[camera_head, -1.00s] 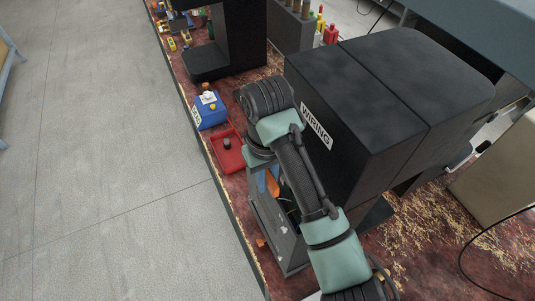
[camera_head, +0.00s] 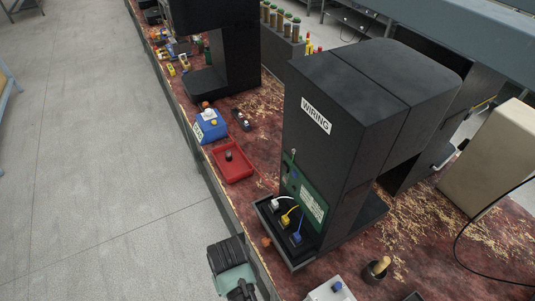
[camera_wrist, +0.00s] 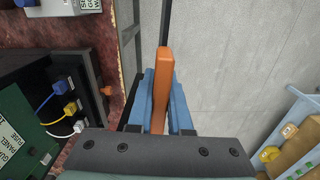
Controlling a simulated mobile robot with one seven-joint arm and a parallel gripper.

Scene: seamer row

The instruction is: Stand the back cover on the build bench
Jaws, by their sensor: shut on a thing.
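In the wrist view my gripper (camera_wrist: 163,80) has its blue fingers shut on an orange, narrow slab (camera_wrist: 164,62), seen edge-on, which looks like the back cover. It is held over the aisle floor beside the bench edge. In the head view only part of my arm (camera_head: 232,270) shows at the bottom; the gripper and slab are out of that view. A red-topped bench (camera_head: 262,98) bears the black WIRING machine (camera_head: 345,110). A wood-topped, blue-framed bench (camera_head: 5,82) shows at the left edge and in the wrist view (camera_wrist: 296,140). I cannot tell which is the build bench.
The machine's open base holds a green panel (camera_head: 304,196) and white, yellow and blue plugs. A red tray (camera_head: 233,163) and a blue box (camera_head: 208,126) stand along the bench edge. A small orange knob (camera_head: 266,242) is near that edge. The grey floor (camera_head: 100,150) is clear.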

